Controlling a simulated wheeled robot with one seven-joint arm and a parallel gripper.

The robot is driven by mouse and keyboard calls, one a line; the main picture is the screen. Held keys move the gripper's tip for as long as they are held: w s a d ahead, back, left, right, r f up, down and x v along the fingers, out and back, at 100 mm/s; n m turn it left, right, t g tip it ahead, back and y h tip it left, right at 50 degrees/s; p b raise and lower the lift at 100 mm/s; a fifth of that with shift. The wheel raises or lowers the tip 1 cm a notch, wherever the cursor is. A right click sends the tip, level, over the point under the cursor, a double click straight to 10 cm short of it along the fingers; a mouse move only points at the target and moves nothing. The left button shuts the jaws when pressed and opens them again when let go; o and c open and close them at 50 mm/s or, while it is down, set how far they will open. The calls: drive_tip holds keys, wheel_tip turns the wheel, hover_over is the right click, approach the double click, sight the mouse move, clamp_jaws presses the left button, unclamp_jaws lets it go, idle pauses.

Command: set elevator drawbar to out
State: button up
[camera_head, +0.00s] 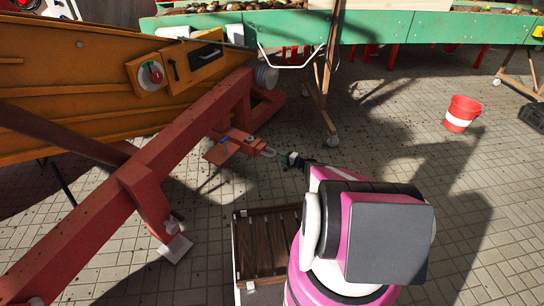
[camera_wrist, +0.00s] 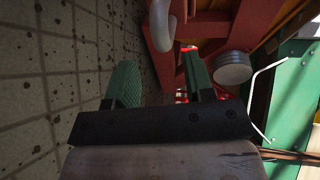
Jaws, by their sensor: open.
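The elevator drawbar (camera_head: 245,143) is a short reddish bar that sticks out from the front of the elevator's red frame. A pale metal eye is at its tip. My gripper (camera_head: 290,159) is just to the right of that tip in the head view, with a small gap seeming to lie between them. In the wrist view my gripper (camera_wrist: 163,75) shows two green fingers standing apart with nothing between them. The grey curved drawbar eye (camera_wrist: 161,28) lies ahead of the gap between the fingers. Contact with it cannot be told.
The orange elevator (camera_head: 80,85) stands on its red frame (camera_head: 130,190) at left. A wooden crate (camera_head: 238,262) lies on the paving by my arm. A green conveyor (camera_head: 370,27) crosses the back. A red bucket (camera_head: 461,113) stands at right, with open paving around it.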

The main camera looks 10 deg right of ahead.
drive_tip(key=x, duration=0.9)
drive_tip(key=shift+a, duration=0.1)
